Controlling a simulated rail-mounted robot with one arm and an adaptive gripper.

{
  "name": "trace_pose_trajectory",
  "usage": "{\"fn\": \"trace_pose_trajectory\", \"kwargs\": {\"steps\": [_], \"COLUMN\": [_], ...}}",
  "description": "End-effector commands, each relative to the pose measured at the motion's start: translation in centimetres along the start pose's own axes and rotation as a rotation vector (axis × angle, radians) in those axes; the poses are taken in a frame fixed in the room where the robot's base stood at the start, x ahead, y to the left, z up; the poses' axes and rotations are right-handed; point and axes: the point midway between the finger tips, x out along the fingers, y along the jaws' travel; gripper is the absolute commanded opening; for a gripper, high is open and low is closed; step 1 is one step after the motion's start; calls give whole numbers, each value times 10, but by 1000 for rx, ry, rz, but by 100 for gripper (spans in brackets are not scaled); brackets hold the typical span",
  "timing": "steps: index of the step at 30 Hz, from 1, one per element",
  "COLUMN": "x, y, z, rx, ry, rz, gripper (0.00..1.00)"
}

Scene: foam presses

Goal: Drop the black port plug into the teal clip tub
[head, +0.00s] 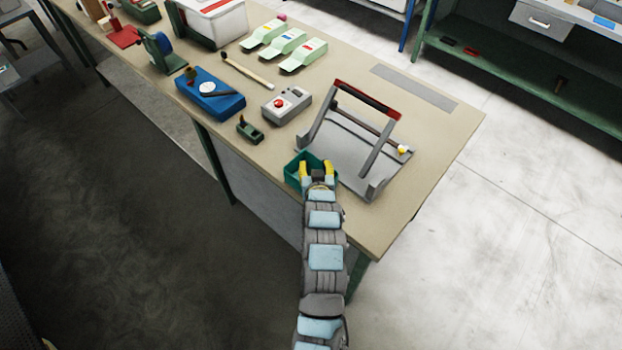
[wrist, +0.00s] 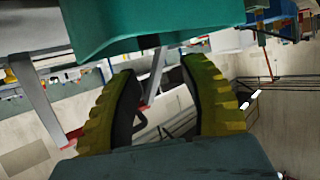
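The teal clip tub (head: 292,183) stands near the front edge of the bench. My gripper (head: 316,167) is at the tub, with its two yellow fingers apart above or within its rim; I cannot tell how deep. In the wrist view, the teal tub wall (wrist: 155,22) fills the top, close to the fingertips. My gripper (wrist: 152,75) also shows there, open, with a clear gap between its dark pads. A small black piece (wrist: 149,41) shows just under the tub's edge; I cannot tell whether it is the black port plug. The plug is not clearly seen in the head view.
A grey press with a red-topped handle (head: 368,97) stands just right of the tub. A grey box with a red button (head: 286,104), a small green device (head: 249,129) and a blue box (head: 210,97) lie behind and left. The bench's right front corner is clear.

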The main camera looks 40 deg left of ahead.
Motion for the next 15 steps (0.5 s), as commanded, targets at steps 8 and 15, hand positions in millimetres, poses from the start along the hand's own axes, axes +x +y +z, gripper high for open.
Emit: {"fn": "trace_pose_trajectory", "kwargs": {"steps": [8,15], "x": [-6,-31], "y": [0,0], "z": [1,0], "rx": [0,0], "ry": [-2,3], "rz": [0,1], "gripper": [44,44]}}
